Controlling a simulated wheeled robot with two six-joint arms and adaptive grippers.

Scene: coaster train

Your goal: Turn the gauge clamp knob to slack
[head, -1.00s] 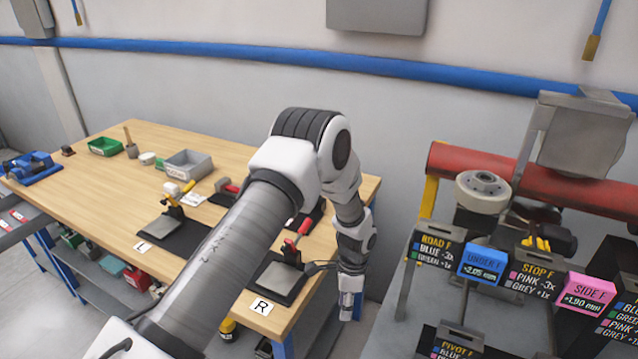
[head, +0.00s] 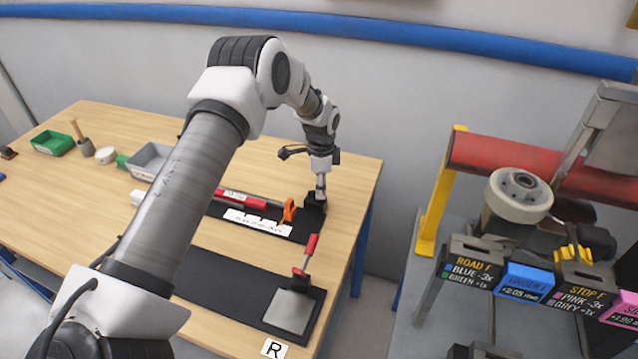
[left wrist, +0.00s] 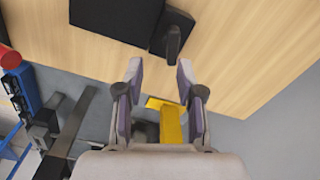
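A long gauge with red parts (head: 255,203) and an orange piece (head: 289,209) lies on a dark mat at the far right of the wooden table. A black block (head: 314,206) stands at its right end. In the left wrist view a black knob-like part (left wrist: 173,42) sticks out from the dark block; I take it for the clamp knob, but its setting cannot be read. My left gripper (head: 320,190) points down just above the black block. In the left wrist view its fingers (left wrist: 159,75) are apart and empty, with the knob beyond their tips. My right gripper is not in view.
A nearer dark mat (head: 225,283) holds a metal plate (head: 290,311) and a red-handled clamp (head: 310,250). A grey bin (head: 150,160) and green tray (head: 52,143) stand at the left. Beyond the table's right edge are a red pipe (head: 500,160) and signs.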

